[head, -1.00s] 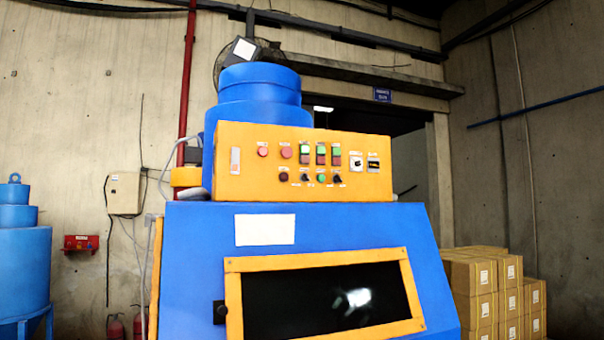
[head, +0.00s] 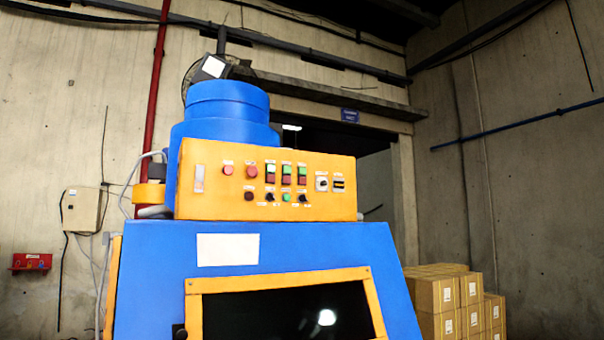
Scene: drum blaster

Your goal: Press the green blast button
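The blue drum blaster (head: 330,245) stands ahead of me, with a yellow control panel (head: 220,190) on top. The labels are too small to read, so I cannot tell which green control is the blast button. Neither gripper is in view.
A dark window in a yellow frame (head: 195,310) is on the machine's front. Stacked cardboard boxes (head: 437,295) stand at right by the concrete wall. A red pipe (head: 158,100), a grey wall box (head: 82,209) and a red wall unit (head: 32,262) are at left.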

